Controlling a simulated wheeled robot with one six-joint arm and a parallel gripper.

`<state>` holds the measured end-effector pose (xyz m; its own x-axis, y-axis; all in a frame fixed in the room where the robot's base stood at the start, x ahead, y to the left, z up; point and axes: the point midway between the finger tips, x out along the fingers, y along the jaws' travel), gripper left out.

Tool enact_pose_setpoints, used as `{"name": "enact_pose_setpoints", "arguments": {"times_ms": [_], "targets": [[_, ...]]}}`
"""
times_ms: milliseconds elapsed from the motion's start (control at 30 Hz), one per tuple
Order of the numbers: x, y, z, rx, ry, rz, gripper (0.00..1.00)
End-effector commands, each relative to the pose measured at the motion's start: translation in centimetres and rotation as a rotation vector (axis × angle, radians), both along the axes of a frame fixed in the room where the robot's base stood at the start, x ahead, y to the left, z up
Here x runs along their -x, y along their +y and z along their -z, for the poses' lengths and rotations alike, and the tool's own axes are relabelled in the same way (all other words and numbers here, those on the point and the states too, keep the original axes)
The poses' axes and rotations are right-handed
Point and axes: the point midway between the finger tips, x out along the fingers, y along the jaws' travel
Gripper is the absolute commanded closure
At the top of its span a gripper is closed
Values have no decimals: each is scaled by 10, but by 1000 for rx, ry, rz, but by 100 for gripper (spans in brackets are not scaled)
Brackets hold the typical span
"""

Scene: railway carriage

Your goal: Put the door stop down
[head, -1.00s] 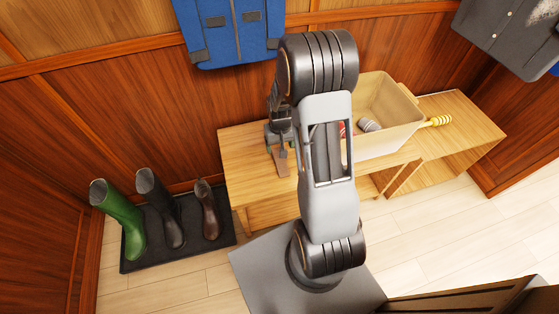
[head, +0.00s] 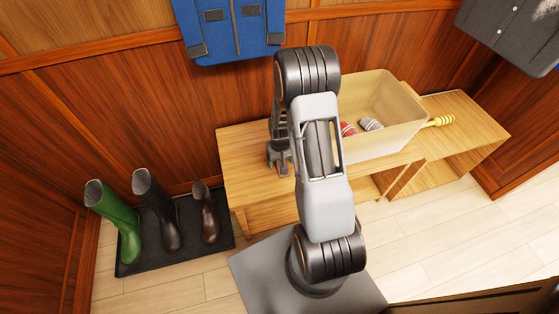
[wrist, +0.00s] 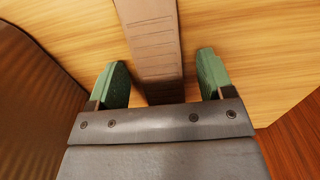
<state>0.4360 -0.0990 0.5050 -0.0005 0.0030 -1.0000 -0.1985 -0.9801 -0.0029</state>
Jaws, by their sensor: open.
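The brown door stop (wrist: 152,40) is a long wedge with cross grooves, seen in the wrist view against the light wooden bench top (wrist: 235,35). Its near end lies between the green fingertips of my gripper (wrist: 161,78). The fingers are open, with a visible gap on each side of the door stop. In the head view my gripper (head: 281,166) is low over the left part of the bench (head: 240,150). There the door stop is mostly hidden by the gripper.
A beige crate (head: 400,138) with a red item (head: 348,129) and a grey item (head: 371,124) stands on the bench to the right. A yellow-handled thing (head: 440,121) lies beyond it. Boots (head: 157,210) stand on a dark mat (head: 185,250) at left.

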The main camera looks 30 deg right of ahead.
Motion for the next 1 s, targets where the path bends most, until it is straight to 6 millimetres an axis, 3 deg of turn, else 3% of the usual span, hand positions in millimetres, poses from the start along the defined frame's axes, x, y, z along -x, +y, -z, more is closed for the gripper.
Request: {"name": "enact_pose_setpoints", "arguments": {"times_ms": [200,800,1000], "targets": [[0,0,0,0,-1,0,27],[0,0,-1,0,-1,0,84],[-1,0,-1,0,-1,0,84]]}}
